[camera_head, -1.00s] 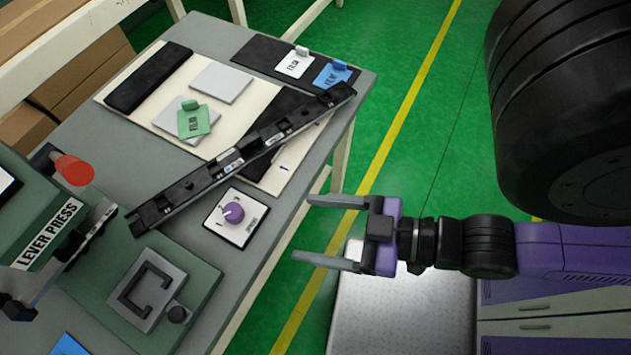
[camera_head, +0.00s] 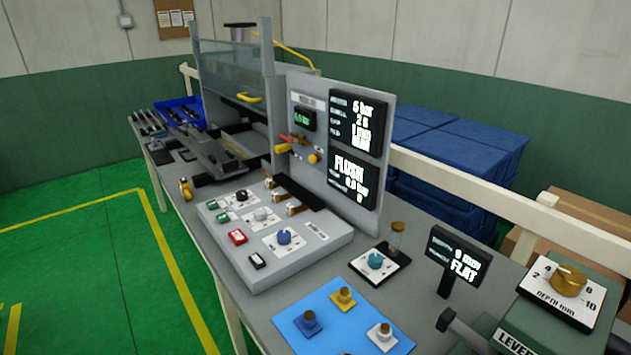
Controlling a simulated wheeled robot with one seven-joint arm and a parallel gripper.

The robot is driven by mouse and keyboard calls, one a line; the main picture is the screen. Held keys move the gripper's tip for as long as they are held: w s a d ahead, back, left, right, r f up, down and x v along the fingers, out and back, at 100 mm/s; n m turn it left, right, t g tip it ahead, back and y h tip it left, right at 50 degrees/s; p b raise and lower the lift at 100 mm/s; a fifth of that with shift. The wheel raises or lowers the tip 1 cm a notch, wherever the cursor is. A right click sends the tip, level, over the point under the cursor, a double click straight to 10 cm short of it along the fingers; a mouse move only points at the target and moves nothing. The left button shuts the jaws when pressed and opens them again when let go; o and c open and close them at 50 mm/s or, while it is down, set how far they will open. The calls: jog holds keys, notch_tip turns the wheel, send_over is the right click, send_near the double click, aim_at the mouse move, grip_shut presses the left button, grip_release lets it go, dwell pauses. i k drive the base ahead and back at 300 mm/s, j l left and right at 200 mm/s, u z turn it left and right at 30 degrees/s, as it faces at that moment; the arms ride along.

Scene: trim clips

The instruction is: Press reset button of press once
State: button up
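A grey control box (camera_head: 290,250) stands on the bench in the middle of the view. It carries a red rocker-like button (camera_head: 237,237), a black button (camera_head: 257,261), small green buttons (camera_head: 223,217), and several dials, one of them blue (camera_head: 284,236). Their labels are too small to read, so I cannot tell which is the reset button. Behind it a machine with a clear guard (camera_head: 232,72) stands beside an upright panel with displays (camera_head: 357,125). The green lever press (camera_head: 510,345) is partly cut off at the lower right. My gripper is not in view.
A blue mat (camera_head: 340,315) with small knobbed pieces lies in front of the control box. A small sign (camera_head: 459,262) and a teal dial plate (camera_head: 376,262) stand to its right. Blue stacked boxes (camera_head: 440,160) are behind the bench rail. Green floor at left is clear.

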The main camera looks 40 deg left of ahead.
aim_at(255, 259)
jog(key=u, duration=1.3)
